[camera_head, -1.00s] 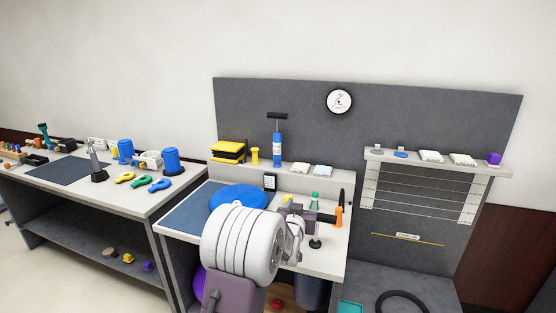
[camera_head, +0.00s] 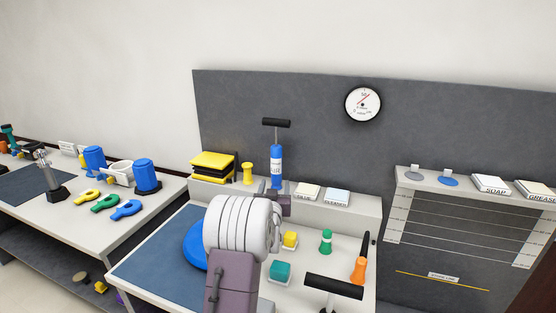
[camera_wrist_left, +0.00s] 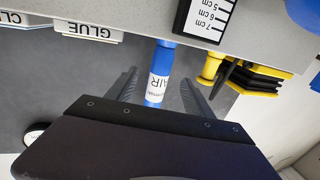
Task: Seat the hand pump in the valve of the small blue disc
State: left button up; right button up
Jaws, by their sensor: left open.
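The hand pump (camera_head: 276,165), a blue cylinder with a white label and black T-handle, stands upright on the bench's back ledge. In the left wrist view its blue body (camera_wrist_left: 165,58) shows between the two fingers of my left gripper (camera_wrist_left: 158,78), which is open; I cannot tell whether they touch it. In the head view my left gripper (camera_head: 283,204) is in front of the pump's lower end, partly hidden by my wrist. A blue disc (camera_head: 195,246) lies on the bench, partly covered by my arm; its valve is not visible. A smaller blue disc (camera_head: 448,181) lies on the right shelf.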

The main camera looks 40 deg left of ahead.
aim_at(276, 175)
pick_arm(q)
jog(key=x, duration=0.8)
jog(key=shift+w+a+r+p, duration=0.15)
jog(key=shift+r+p, duration=0.1)
jog(key=shift+p, duration=0.1)
jog(key=shift+r, duration=0.1)
jog(key=c, duration=0.3)
grip_shut()
